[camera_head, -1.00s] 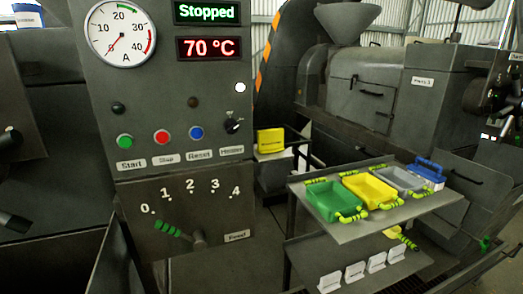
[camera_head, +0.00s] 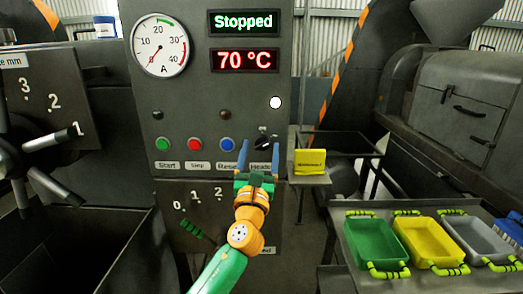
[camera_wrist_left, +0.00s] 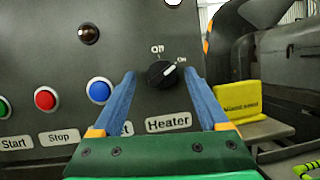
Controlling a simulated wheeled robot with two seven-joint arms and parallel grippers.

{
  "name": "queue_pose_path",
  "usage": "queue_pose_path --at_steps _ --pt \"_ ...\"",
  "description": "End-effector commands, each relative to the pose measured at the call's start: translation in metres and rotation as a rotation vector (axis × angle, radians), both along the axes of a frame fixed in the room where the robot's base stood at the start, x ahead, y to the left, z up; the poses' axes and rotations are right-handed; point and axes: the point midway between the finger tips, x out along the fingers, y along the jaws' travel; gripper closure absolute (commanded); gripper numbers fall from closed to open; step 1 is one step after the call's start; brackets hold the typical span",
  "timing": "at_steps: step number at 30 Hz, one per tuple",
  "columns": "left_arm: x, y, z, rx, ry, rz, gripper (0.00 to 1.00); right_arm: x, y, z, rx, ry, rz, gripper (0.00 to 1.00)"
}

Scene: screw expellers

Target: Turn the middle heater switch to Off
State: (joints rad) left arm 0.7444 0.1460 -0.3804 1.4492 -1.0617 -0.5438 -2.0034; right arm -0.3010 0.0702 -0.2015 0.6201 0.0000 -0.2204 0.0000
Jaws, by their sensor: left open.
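The heater switch is a black round knob on the dark control panel, above the Heater label. In the left wrist view the knob (camera_wrist_left: 162,74) has Off marked above it and On to its upper right; its white mark points toward On. In the head view the switch (camera_head: 263,141) is partly hidden by my gripper. My left gripper (camera_head: 259,150) is open, its two blue fingers pointing at the panel. In the left wrist view the gripper (camera_wrist_left: 160,76) has one finger on each side of the knob, with gaps visible. My right gripper is not in view.
The blue button (camera_wrist_left: 99,90) and red button (camera_wrist_left: 46,98) are left of the fingers. The display (camera_head: 244,60) reads Stopped and 70 °C. A yellow box (camera_head: 310,161) and a tray table with a green bin (camera_head: 375,242) stand to the right.

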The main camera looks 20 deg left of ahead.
Motion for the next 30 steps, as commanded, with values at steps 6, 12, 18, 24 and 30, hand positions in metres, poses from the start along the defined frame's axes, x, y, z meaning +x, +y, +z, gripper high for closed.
queue_pose_path --at_steps 6,12,18,24,30 --pt "0.002 0.0 0.0 -0.001 0.001 0.0 0.23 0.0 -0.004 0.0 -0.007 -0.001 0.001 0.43" --pt "0.002 0.0 0.0 -0.001 0.001 0.0 0.6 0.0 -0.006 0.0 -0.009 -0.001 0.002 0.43" --pt "0.002 0.0 0.0 -0.002 0.002 -0.001 1.0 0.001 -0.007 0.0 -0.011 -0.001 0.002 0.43" --pt "0.002 0.0 -0.001 -0.016 -0.003 -0.002 1.0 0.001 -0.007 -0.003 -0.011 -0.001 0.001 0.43" --pt "0.002 -0.001 -0.004 -0.097 -0.026 -0.003 1.0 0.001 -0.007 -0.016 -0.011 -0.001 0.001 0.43"
